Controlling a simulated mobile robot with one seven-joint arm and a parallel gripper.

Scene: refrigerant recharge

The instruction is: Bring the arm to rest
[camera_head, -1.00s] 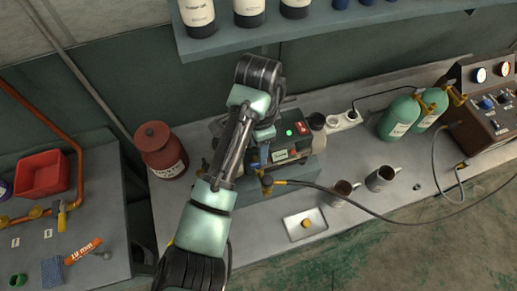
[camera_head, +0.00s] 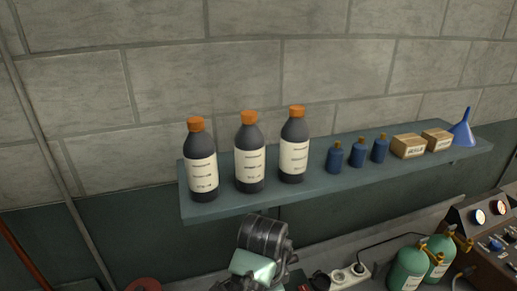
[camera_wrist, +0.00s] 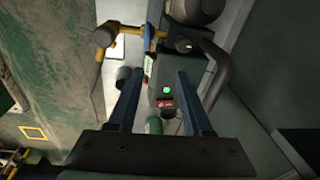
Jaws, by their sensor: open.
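My gripper (camera_wrist: 159,80) is open and empty in the wrist view, with its two dark blue fingers spread apart. Beyond and between the fingers is a grey machine (camera_wrist: 166,72) with a lit green button and a red switch. I cannot tell the gap between fingertips and machine, and I see no contact. In the head view only a dark joint and a pale green link of my arm show at the bottom edge, below the shelf. The gripper itself is out of that view.
A wall shelf (camera_head: 330,190) holds three dark bottles with orange caps, small blue bottles, boxes and a blue funnel (camera_head: 463,130). Green cylinders (camera_head: 408,268) and a gauge panel (camera_head: 492,228) stand at the lower right. A brass fitting (camera_wrist: 104,36) and a black hose (camera_wrist: 218,68) flank the machine.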

